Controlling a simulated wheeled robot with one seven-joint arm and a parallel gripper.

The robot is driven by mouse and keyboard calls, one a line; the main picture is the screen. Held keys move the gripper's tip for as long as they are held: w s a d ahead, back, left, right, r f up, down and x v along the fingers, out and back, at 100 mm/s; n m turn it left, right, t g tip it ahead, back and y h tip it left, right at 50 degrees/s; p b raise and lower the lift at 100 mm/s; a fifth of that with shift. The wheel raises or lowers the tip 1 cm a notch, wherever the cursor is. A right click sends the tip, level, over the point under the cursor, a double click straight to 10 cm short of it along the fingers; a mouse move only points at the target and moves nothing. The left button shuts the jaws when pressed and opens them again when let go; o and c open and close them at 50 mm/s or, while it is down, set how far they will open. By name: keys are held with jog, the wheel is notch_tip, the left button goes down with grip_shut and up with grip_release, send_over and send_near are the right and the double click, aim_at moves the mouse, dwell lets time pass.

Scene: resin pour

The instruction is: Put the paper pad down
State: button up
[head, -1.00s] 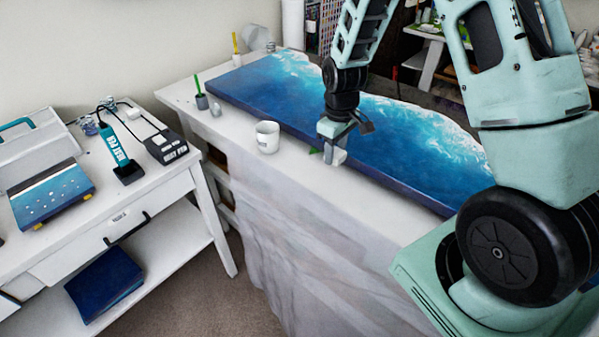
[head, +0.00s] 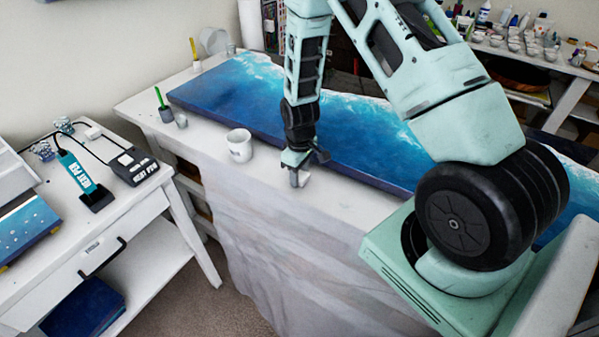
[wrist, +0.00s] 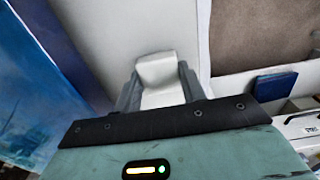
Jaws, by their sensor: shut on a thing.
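My gripper (head: 299,175) is over the front strip of the cloth-covered worktable (head: 215,150), right of the white mug (head: 239,146). In the wrist view, its two grey fingers (wrist: 158,92) are shut on a small white block-like pad, the paper pad (wrist: 158,72). The pad's far end sticks out past the fingertips. In the head view the pad is mostly hidden by the gripper. I cannot tell whether it touches the tabletop.
A large blue and white resin panel (head: 232,95) lies along the table behind my gripper. A side table with a heat pen (head: 78,172) is further left. The table's front strip near the mug is bare.

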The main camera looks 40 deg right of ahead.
jog(key=shift+f, duration=0.4)
jog(key=shift+f, duration=0.1)
jog(key=shift+f, duration=0.15)
jog(key=o, duration=1)
jog(key=shift+r, duration=0.25)
